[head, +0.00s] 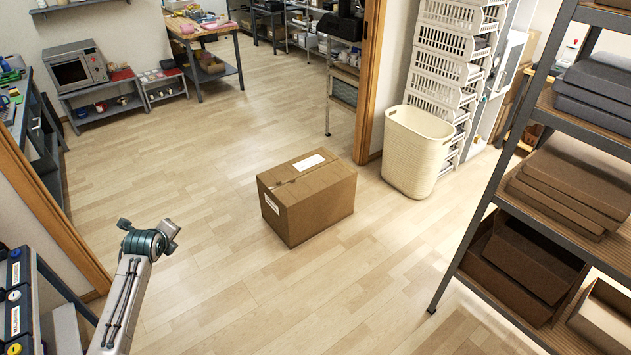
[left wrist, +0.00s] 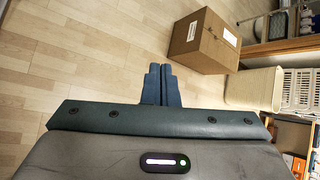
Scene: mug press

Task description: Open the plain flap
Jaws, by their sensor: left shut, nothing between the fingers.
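A closed brown cardboard box (head: 300,200) stands on the wooden floor in the middle of the head view. Its top has a far flap with a white label (head: 308,162) and a near plain flap (head: 318,182), which lies flat. The box also shows at the upper right of the left wrist view (left wrist: 205,48). My left gripper (left wrist: 162,67) is shut and empty in the left wrist view, apart from the box. In the head view only part of my left arm shows, at the lower left. My right gripper is in neither view.
A cream basket (head: 417,150) stands right of the box, beside stacked white crates (head: 445,60). A shelf rack (head: 492,190) with flat cardboard fills the right side. The floor (head: 240,290) around the box's left and front is clear.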

